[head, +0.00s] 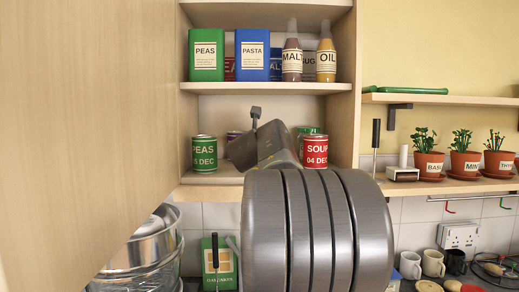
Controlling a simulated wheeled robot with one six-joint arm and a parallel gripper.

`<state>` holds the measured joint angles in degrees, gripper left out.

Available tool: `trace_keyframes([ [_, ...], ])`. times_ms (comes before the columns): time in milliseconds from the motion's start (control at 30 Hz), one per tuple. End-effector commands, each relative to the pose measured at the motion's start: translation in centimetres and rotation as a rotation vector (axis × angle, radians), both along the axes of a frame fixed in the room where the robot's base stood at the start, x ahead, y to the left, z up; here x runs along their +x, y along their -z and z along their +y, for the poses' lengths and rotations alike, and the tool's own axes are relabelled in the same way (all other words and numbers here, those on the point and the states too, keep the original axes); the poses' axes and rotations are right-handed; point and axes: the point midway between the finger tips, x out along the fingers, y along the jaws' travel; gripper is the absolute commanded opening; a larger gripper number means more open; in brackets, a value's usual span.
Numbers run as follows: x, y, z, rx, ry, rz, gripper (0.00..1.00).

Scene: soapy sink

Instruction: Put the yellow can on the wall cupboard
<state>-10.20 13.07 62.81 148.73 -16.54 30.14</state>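The wall cupboard (346,110) stands open in the head view, with its shelves facing me. I see no yellow can; part of the lower shelf is hidden behind my arm. My gripper (256,118) is in front of the lower shelf, between a green peas can (204,154) and a red soup can (315,151). Only a small dark part of it shows past the wrist, so I cannot tell if it is open, shut or holding something. My large grey arm link covers the lower middle of the view.
The cupboard door (85,110) swings open across the left. The upper shelf holds a green peas box (206,55), a blue pasta box (252,55) and bottles. Potted herbs (465,155) stand on a shelf at right. Metal bowls (145,250) are stacked at lower left.

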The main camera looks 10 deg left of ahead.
Motion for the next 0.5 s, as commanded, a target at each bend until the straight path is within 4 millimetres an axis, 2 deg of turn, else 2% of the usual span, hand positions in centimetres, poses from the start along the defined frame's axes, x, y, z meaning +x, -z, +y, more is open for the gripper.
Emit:
trace_keyframes([
  [433,-0.05,0.76,0.04,0.001,-0.002,-0.004,0.21],
  [467,-0.01,0.88,0.03,0.001,-0.001,-0.002,0.68],
  [500,-0.01,0.85,0.03,0.001,-0.001,-0.002,0.76],
])
